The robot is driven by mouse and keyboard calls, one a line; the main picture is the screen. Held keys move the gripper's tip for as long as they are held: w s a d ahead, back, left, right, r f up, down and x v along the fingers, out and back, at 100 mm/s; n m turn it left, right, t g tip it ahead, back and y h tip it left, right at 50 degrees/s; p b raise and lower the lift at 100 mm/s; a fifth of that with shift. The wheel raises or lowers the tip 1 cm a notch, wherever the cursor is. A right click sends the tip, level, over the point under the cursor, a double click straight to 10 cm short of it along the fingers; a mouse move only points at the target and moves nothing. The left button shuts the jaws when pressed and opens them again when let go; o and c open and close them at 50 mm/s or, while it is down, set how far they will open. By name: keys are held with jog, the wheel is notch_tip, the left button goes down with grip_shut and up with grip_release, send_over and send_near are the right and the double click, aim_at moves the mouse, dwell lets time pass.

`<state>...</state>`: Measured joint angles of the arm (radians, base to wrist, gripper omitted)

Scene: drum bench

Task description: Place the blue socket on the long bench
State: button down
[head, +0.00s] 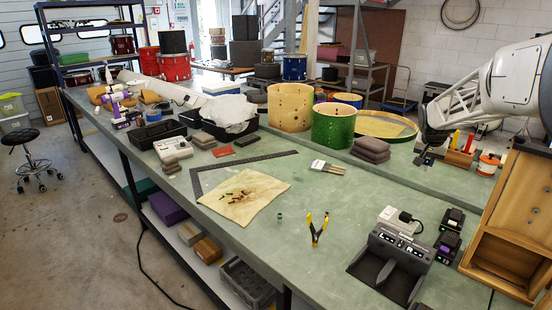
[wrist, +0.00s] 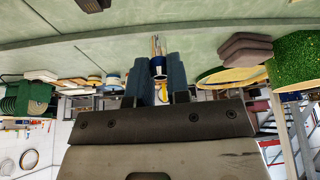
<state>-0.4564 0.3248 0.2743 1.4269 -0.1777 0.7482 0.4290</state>
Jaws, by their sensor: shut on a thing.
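My gripper (head: 428,158) is at the right of the head view, over the far right part of the long green-topped bench (head: 240,226), close to the tool holder. In the wrist view my gripper (wrist: 159,70) has its two dark blue-grey fingers closed around a small blue thing (wrist: 159,73), which looks like the blue socket. Its outline is partly hidden between the fingers and hard to separate from the background. In the head view I cannot make the socket out at the fingertips. The bench top is below the gripper.
Grey pads (head: 371,150) and a green drum shell (head: 333,126) stand left of my gripper. The holder with red and yellow handles (head: 460,150) and a wooden crate (head: 505,262) are to the right. Bare bench shows around the pliers.

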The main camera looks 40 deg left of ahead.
jog(key=s+a+f+n, duration=0.1)
jog(key=s+a+f, duration=1)
jog(key=a, duration=0.4)
jog(key=shift+s+y, duration=0.15)
jog(key=shift+y, duration=0.15)
jog(key=shift+f, duration=0.1)
jog(key=shift+f, duration=0.1)
jog(key=shift+f, duration=3)
jog(key=shift+f, duration=1.9)
jog(key=shift+f, duration=0.15)
jog(key=c, duration=1.1)
grip_release()
